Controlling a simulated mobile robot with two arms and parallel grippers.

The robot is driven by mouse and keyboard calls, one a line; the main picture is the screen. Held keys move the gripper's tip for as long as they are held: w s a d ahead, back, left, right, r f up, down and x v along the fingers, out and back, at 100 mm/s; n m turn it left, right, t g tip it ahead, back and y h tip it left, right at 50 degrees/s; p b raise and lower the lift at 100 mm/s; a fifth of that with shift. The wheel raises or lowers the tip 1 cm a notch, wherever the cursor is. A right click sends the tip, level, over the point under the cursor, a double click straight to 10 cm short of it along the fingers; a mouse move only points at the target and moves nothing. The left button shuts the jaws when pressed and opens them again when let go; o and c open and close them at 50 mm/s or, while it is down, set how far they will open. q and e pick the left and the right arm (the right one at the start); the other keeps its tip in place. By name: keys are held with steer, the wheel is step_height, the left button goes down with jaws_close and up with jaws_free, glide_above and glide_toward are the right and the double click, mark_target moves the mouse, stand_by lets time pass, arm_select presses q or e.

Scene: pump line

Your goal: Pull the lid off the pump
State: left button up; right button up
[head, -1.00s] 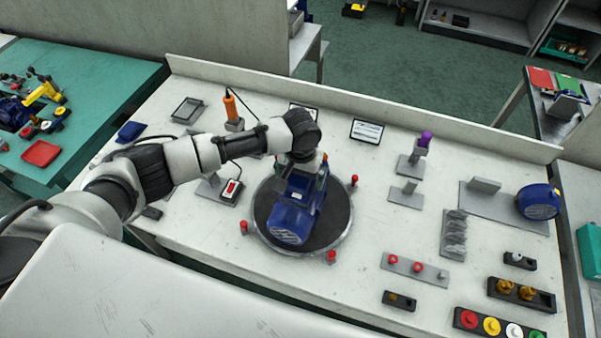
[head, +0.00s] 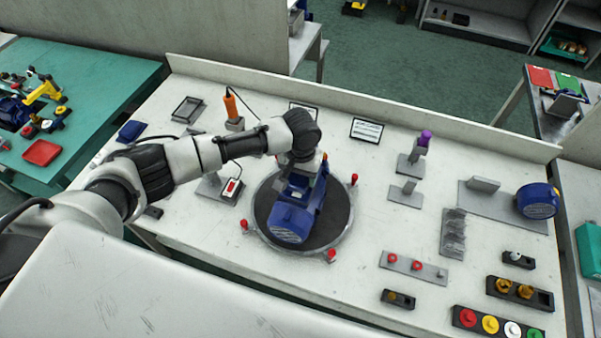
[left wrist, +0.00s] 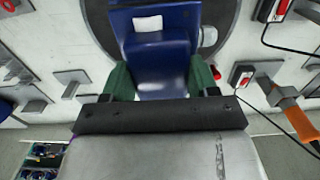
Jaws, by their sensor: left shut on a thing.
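The blue pump (head: 291,222) lies on a dark round turntable (head: 329,233) near the middle of the bench. My left gripper (head: 303,172) reaches in from the left over the pump's far end. In the left wrist view, the green-padded fingers (left wrist: 160,82) stand on both sides of a dark blue part, the lid (left wrist: 157,60), and are shut on it. A blue surface with a white label (left wrist: 148,23) shows just beyond it. I cannot tell whether there is a gap between lid and pump. My right gripper is not in view.
Red pegs (head: 331,255) stand around the turntable. To its left is a red-switch box (head: 232,189) with a cable, and an orange-handled tool (head: 231,107) stands behind. Grey stands (head: 406,194) and a peg rail (head: 414,268) are on the right. The bench between has free room.

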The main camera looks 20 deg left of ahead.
arm_select(q)
steer(key=shift+o, duration=1)
steer(key=shift+c, duration=1.2)
steer(key=shift+r+p, duration=1.45)
steer(key=shift+r, duration=1.3)
